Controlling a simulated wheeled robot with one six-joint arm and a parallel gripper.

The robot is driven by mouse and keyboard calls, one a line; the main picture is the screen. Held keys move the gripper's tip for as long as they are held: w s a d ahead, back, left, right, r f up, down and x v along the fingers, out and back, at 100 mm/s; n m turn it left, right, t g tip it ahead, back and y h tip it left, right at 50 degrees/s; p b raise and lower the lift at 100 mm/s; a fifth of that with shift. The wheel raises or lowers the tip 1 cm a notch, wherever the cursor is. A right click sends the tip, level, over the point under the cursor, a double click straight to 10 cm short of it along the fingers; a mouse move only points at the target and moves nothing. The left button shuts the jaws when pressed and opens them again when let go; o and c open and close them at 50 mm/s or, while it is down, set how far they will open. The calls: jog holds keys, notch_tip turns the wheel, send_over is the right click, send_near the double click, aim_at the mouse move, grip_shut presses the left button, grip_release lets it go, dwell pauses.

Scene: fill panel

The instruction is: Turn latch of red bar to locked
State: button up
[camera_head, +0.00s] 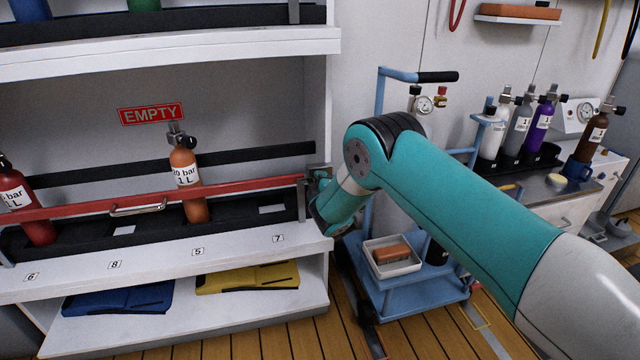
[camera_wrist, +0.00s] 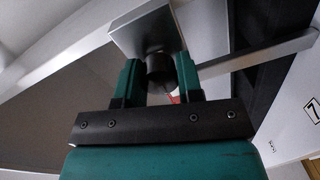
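The red bar (camera_head: 150,196) runs across the front of the shelf with the bottles, with a metal handle (camera_head: 137,208) on it. Its right end meets a grey metal latch bracket (camera_head: 316,172) at the shelf's right post. My gripper (camera_head: 318,190) is at this bracket, and the arm partly hides it in the head view. In the wrist view, my gripper's two teal fingers (camera_wrist: 161,78) stand on both sides of a black round knob (camera_wrist: 160,68) and appear closed on it. The knob sits against a metal plate (camera_wrist: 148,32). The latch's angle is hard to tell.
An orange bottle (camera_head: 186,180) and a red bottle (camera_head: 38,228) stand behind the bar. An EMPTY sign (camera_head: 151,113) is on the shelf's back wall. A blue cart (camera_head: 410,296) with a white tray (camera_head: 391,268) stands close right of the shelf, under my arm.

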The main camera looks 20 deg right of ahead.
jog(key=o, duration=0.4)
jog(key=s+b, duration=1)
jog(key=s, duration=0.1)
jog(key=s+b, duration=0.5)
jog(key=s, duration=0.1)
jog(key=shift+s+r, duration=0.25)
jog(key=shift+r, duration=0.1)
